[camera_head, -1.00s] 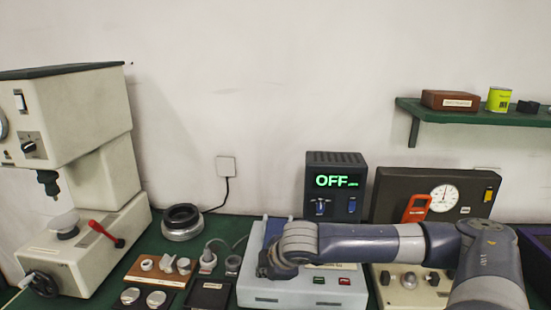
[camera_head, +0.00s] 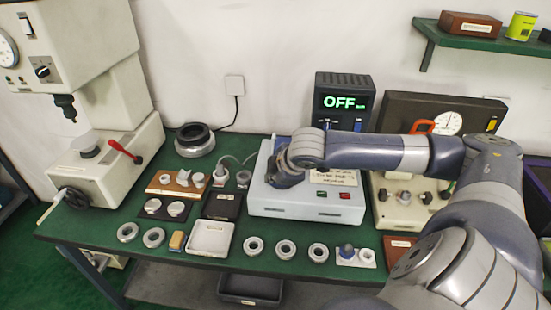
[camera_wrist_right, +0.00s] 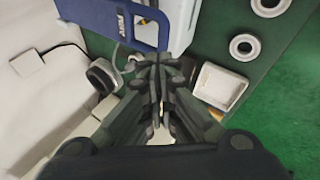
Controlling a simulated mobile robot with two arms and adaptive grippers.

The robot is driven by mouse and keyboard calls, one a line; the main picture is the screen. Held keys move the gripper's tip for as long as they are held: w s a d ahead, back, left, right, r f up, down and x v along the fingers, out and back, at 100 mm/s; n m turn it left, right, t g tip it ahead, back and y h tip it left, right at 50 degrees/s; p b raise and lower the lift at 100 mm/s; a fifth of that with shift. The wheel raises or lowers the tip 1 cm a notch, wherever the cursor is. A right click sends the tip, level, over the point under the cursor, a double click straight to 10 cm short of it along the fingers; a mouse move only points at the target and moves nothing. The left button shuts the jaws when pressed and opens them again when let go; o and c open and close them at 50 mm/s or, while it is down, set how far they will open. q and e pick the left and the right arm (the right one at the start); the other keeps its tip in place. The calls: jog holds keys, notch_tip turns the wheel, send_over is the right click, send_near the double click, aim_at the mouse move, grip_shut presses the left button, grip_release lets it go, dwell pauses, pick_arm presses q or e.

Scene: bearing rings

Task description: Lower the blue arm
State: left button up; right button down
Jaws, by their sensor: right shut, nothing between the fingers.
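The blue arm (camera_wrist_right: 90,15) shows at the top of the right wrist view as a blue frame with white lettering. In the head view, a little blue shows on the pale device (camera_head: 345,211), beside my wrist, and my right arm hides most of it. My right gripper (camera_wrist_right: 157,60) is shut and empty, with its fingertips close to the lower edge of the blue arm in the wrist view. I cannot tell whether they touch. In the head view my wrist is above the left part of the pale device. My left gripper is not in view.
A display box reading OFF (camera_head: 344,100) stands behind the device. A press (camera_head: 95,175) with a red lever stands at the left. Several rings and a white tray (camera_head: 210,251) lie along the front of the green table. A gauge unit (camera_head: 395,112) is at right.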

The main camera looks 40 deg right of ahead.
pick_arm(q)
jog(key=b, duration=0.1)
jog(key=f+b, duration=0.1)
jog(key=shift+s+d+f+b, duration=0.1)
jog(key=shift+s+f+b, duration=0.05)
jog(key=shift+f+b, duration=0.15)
pick_arm(e)
jog(key=s+a+r, duration=0.3)
jog(key=s+r, duration=0.3)
jog(key=s, duration=0.1)
jog(key=shift+s+a+r, duration=0.15)
jog(key=shift+a, duration=0.1)
